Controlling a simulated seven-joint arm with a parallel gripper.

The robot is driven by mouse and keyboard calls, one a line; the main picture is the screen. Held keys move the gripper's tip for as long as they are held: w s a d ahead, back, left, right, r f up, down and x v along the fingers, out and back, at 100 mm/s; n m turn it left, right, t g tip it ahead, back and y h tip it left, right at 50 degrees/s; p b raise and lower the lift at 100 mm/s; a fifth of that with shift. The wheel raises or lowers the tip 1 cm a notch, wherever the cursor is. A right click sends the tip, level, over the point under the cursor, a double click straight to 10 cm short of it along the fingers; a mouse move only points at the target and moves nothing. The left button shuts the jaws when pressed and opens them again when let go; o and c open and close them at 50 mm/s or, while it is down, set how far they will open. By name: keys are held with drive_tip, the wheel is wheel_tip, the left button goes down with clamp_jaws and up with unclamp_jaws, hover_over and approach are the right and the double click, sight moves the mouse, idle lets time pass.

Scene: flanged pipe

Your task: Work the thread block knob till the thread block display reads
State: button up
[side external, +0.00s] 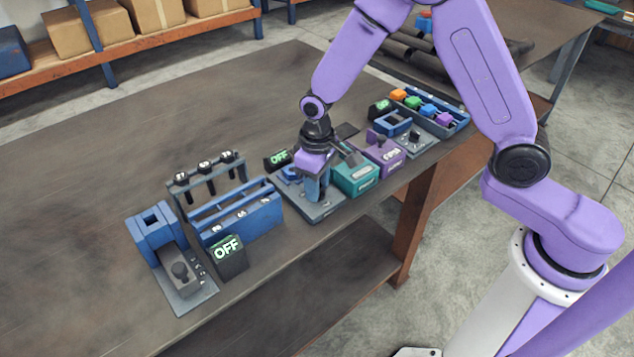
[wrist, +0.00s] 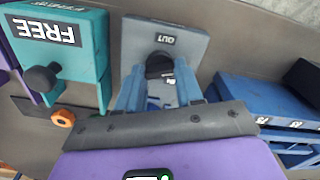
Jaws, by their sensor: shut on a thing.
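My gripper (side external: 317,192) reaches down over a grey plate (side external: 322,214) near the bench's front edge. In the wrist view its two blue fingers (wrist: 159,88) are shut on a dark round knob (wrist: 158,65). The knob stands on the grey plate (wrist: 190,45), by a label that seems to read OUT. In the side view the fingers hide the knob. A small dark display (side external: 278,158) reading OFF stands just behind the plate. I cannot tell for sure which unit is named the thread block.
A teal block (wrist: 85,60) labelled FREE with a dark knob is close left in the wrist view. A purple block (side external: 383,158) stands beyond it. A blue rack (side external: 240,218) and another OFF display (side external: 227,252) stand to the left. The bench's back is clear.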

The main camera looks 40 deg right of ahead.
drive_tip(key=o, duration=1)
drive_tip(key=shift+o, duration=0.2)
drive_tip(key=shift+r, duration=0.15)
wheel_tip(320, 180, up, 17)
drive_tip(key=shift+r, duration=0.15)
drive_tip(key=s+d+f+n, duration=0.1)
drive_tip(key=s+d+n, duration=0.3)
drive_tip(key=s, duration=0.9)
drive_tip(key=s+d+f+n, duration=0.1)
drive_tip(key=s+d+n, duration=0.3)
drive_tip(key=s, duration=1)
drive_tip(key=d, duration=0.2)
drive_tip(key=shift+d+f, duration=0.35)
drive_tip(key=shift+f, duration=0.05)
